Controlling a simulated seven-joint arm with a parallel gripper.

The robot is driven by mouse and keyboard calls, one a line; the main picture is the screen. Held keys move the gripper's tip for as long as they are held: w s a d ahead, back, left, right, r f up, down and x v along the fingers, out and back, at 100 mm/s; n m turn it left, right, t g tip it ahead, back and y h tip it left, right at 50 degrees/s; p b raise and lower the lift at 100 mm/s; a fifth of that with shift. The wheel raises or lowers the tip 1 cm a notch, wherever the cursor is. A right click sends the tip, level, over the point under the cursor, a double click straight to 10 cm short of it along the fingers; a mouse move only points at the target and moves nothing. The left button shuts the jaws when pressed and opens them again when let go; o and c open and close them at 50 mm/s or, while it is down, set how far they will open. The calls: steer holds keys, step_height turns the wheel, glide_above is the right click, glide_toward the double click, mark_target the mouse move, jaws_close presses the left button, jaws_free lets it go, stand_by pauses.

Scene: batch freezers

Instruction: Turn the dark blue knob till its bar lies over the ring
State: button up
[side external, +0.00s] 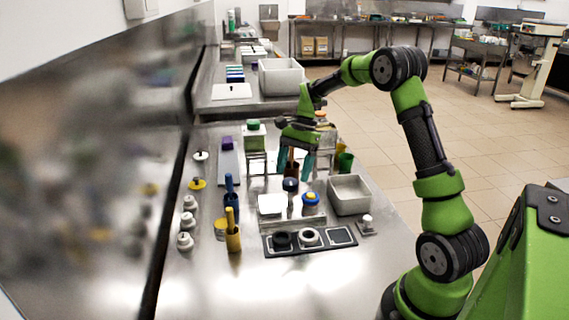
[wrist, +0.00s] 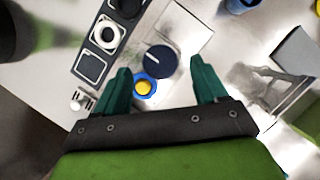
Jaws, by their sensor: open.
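The dark blue knob (wrist: 160,68) is a round cap with a short pale bar on its top, seen from above in the wrist view. The bar lies slanted, running from upper left to lower right. In the side view the knob (side external: 290,184) stands upright among the things on the steel table. My gripper (wrist: 160,66) is open, its two teal fingers apart on either side of the knob in the picture. In the side view my gripper (side external: 294,167) hangs above the knob, apparently not touching it. I cannot make out a ring mark beside the knob.
A blue-and-yellow knob (side external: 311,199) stands close to the dark blue knob. A black panel (side external: 268,247) with a black ring and a white ring (side external: 309,237) lies in front. A grey bin (side external: 349,207) is on the right. Blue and yellow handled tools (side external: 233,237) stand left.

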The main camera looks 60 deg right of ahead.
mark_target(290, 194)
steer(key=shift+x, duration=1.4)
steer(key=shift+c, duration=0.5)
steer(key=c, duration=1)
